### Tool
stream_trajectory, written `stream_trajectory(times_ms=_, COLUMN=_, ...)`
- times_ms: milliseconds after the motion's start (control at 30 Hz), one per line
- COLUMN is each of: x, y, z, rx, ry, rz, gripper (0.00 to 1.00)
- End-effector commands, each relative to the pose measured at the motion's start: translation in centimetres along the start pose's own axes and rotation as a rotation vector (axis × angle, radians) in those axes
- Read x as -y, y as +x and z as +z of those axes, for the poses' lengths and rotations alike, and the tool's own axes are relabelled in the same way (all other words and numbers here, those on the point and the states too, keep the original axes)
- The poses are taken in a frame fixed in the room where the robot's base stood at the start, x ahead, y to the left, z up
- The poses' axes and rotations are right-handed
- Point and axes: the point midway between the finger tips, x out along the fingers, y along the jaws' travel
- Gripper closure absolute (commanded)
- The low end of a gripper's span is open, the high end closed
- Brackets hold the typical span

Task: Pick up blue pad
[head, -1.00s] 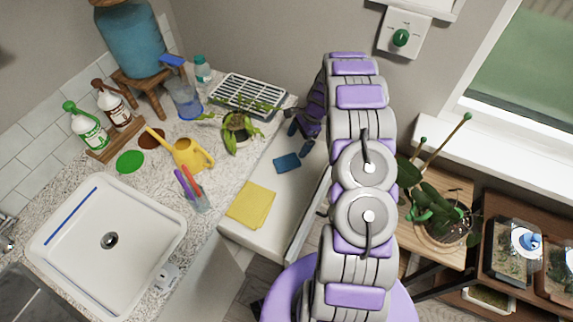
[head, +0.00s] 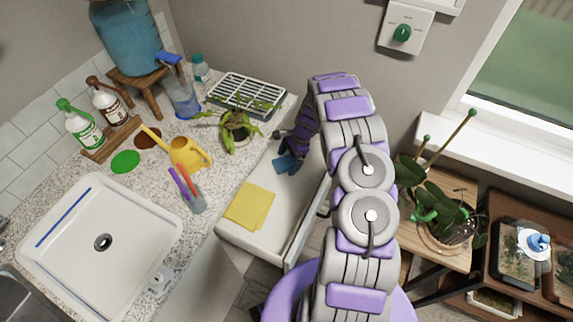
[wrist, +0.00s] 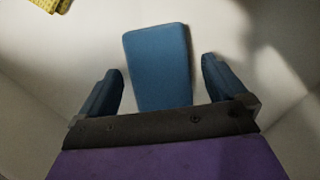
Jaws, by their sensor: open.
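The blue pad (wrist: 158,62) lies flat on the pale floor of the open drawer. In the wrist view it sits between the two blue fingers of my gripper (wrist: 161,88), with a gap on each side. My gripper is open, and its dark palm edge hides the near end of the pad. In the head view my gripper (head: 290,160) is down at the far end of the drawer, partly covering the blue pad (head: 283,166). I cannot tell the height of the fingertips above the drawer floor.
A yellow cloth (head: 249,206) lies in the same drawer (head: 268,232), nearer its front left. The drawer walls stand close around my gripper.

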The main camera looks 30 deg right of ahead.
Motion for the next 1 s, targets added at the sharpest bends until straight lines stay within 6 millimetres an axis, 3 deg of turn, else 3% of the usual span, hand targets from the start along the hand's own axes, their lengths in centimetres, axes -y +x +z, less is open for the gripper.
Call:
stream_trajectory(times_ms=333, x=-0.03, y=-0.02, z=0.02, rx=0.001, ry=0.000, rz=0.001, gripper=0.02)
stream_trajectory(times_ms=1000, x=-0.02, y=-0.04, z=0.01, rx=0.001, ry=0.000, rz=0.001, gripper=0.63)
